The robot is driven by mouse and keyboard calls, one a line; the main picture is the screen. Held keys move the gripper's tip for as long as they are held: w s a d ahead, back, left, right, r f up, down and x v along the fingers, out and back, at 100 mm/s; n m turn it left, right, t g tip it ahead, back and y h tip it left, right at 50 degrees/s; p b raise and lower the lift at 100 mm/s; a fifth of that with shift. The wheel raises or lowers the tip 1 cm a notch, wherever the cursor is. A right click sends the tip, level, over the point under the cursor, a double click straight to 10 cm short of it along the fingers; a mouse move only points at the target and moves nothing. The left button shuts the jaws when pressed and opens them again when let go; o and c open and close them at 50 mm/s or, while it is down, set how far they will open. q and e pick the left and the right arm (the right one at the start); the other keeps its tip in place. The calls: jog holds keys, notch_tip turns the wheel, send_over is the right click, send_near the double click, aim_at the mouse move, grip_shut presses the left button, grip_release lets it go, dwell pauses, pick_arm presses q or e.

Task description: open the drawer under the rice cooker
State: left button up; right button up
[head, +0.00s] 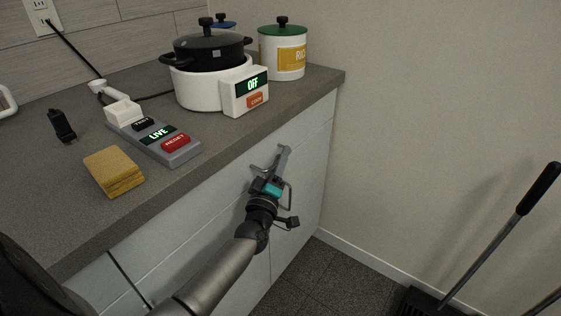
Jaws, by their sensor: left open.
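The rice cooker (197,89) is white with a black lid and stands on the counter; its front panel reads OFF. Below it is the pale drawer front (222,176), which looks flush with the cabinet face. My left gripper (271,165) is open in front of this drawer front, with its fingers pointing at it. A grey bar shows at the fingertips; I cannot tell whether it is the drawer handle or a finger, or whether they touch. My gripper and wrist hide part of the cabinet front. My right gripper is not in view.
On the grey counter (235,135) are a power strip (152,137) reading LIVE, yellow sponges (113,171), a black plug (62,125) and a rice canister (284,54). A long-handled broom or dustpan (490,240) stands at the right wall. Floor (335,280) between is clear.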

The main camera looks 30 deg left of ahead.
pick_arm(q)
grip_shut()
dwell(0.3)
dwell(1.2)
